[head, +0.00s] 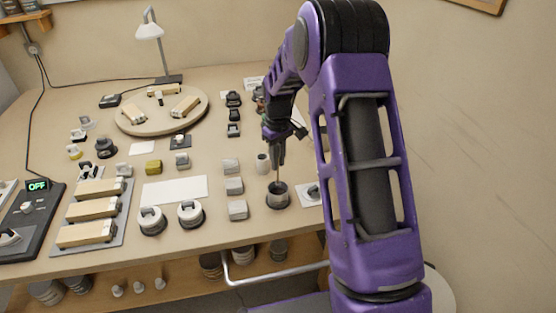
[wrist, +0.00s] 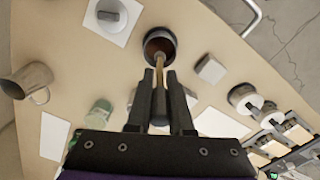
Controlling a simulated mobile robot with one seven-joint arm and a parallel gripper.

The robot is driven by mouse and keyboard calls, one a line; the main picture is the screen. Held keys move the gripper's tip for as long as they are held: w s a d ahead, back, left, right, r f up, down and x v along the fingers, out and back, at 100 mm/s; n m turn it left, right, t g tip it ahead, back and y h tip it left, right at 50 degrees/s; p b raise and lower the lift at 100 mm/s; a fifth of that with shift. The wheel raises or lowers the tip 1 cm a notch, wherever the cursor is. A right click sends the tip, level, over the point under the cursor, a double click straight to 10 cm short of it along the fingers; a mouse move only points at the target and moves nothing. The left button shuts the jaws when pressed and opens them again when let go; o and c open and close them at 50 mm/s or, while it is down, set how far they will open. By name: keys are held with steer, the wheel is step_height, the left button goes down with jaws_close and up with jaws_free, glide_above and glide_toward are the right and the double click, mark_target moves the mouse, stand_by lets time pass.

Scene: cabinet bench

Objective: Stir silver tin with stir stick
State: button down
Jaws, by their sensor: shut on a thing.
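The silver tin (head: 277,200) stands upright near the front right of the bench. In the wrist view the tin (wrist: 174,46) is seen from above, with a brownish inside. My gripper (head: 274,158) is above the tin, pointing down. In the wrist view my gripper (wrist: 159,80) is shut on the thin wooden stir stick (wrist: 160,63). The stick's far end reaches into the tin's mouth. Whether the tip touches the bottom is hidden.
Small grey blocks (head: 235,187) stand left of the tin, and a white card with a knob (head: 312,194) lies to its right. A metal mug (wrist: 33,78) shows in the wrist view. The bench's front edge and a metal rail (head: 275,273) are close in front.

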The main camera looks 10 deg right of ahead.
stand_by(0.5)
steer(key=shift+r+p, duration=1.55)
steer(key=shift+r, duration=0.95)
